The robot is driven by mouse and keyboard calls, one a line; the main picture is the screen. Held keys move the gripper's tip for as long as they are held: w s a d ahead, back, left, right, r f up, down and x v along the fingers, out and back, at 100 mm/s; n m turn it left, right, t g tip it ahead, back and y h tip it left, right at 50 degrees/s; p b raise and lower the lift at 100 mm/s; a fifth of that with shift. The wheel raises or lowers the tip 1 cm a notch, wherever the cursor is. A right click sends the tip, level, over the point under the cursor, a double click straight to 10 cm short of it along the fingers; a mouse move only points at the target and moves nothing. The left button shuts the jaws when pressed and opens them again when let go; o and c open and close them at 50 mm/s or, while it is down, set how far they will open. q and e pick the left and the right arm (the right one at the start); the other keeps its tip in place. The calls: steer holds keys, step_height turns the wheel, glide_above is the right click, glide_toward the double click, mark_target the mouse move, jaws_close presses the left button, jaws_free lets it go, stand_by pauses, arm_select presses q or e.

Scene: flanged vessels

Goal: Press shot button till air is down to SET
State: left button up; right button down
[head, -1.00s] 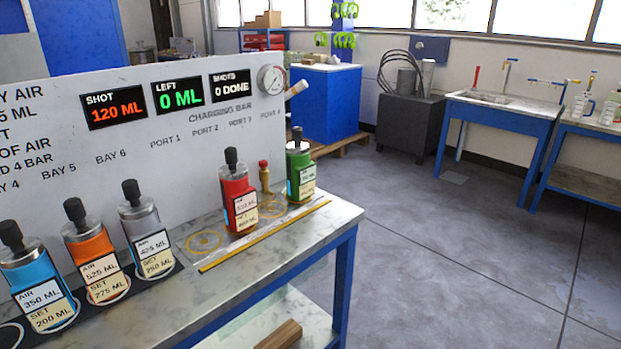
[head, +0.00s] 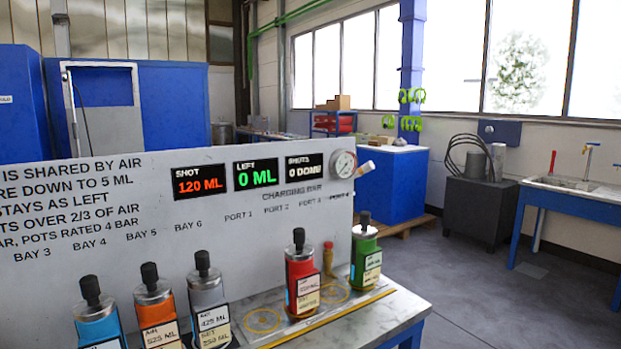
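On the panel (head: 60,215), the SHOT display (head: 200,181) reads 120 ML in red, the LEFT display (head: 256,173) reads 0 ML in green, and the SHOTS display (head: 304,167) reads 0 DONE. Black-capped pots stand in front: blue (head: 98,328), orange (head: 155,313) and grey (head: 207,298) in the bays, red (head: 300,270) and green (head: 365,258) at the ports. A small brass piece with a red top (head: 328,258) stands behind the red pot. I cannot identify a shot button. Neither gripper is in view.
A round gauge (head: 343,164) with a pale-tipped handle sits at the panel's top right. Yellow rings (head: 262,321) mark the bench top (head: 408,303), and a yellow strip runs along its front. Open floor (head: 480,290) lies to the right, before a blue-framed sink table (head: 560,195).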

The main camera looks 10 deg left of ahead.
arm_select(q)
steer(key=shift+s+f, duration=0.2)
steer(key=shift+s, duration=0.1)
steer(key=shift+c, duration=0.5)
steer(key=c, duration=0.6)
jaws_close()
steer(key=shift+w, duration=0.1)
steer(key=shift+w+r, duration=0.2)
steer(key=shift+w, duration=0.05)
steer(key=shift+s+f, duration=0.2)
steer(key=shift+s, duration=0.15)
